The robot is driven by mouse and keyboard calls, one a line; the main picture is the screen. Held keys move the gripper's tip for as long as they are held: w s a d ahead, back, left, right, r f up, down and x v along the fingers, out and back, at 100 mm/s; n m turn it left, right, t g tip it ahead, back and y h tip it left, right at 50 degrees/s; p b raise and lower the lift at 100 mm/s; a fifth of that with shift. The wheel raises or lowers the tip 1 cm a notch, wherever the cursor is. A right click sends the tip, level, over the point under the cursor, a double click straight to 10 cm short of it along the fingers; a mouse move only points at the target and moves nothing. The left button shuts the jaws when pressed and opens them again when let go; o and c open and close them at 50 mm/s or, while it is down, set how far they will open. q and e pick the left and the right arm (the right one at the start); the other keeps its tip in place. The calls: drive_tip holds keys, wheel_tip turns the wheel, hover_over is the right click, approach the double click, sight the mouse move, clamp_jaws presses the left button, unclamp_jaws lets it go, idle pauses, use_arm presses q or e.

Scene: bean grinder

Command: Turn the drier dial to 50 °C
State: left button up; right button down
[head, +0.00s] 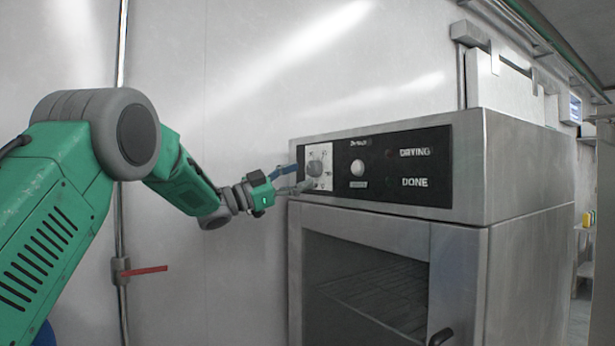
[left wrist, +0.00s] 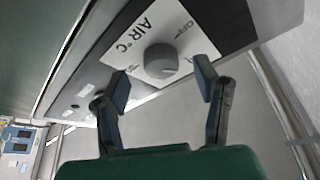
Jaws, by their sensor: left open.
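The drier (head: 460,250) is a steel cabinet with a black control panel (head: 375,165) on its upper front. The dial (head: 315,168) is a round grey knob on a white plate at the panel's left end. In the left wrist view the dial (left wrist: 161,61) shows large, with "AIR °C" and "OFF" printed around it; the other marks are hard to read. My left gripper (head: 295,180) is open in front of the dial. In the left wrist view its fingers (left wrist: 163,88) stand on either side of the knob, apparently not touching it. My right gripper is not in view.
A round white button (head: 357,167) and the labels "DRYING" and "DONE" are right of the dial. Below is the drier's windowed door (head: 365,280) with a rack behind it. A pipe with a red valve handle (head: 143,271) runs down the wall at left.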

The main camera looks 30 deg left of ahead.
use_arm(q)
drive_tip(key=v, duration=0.9)
drive_tip(key=shift+a+f, duration=0.25)
drive_tip(key=shift+d, duration=0.1)
drive_tip(key=shift+f, duration=0.1)
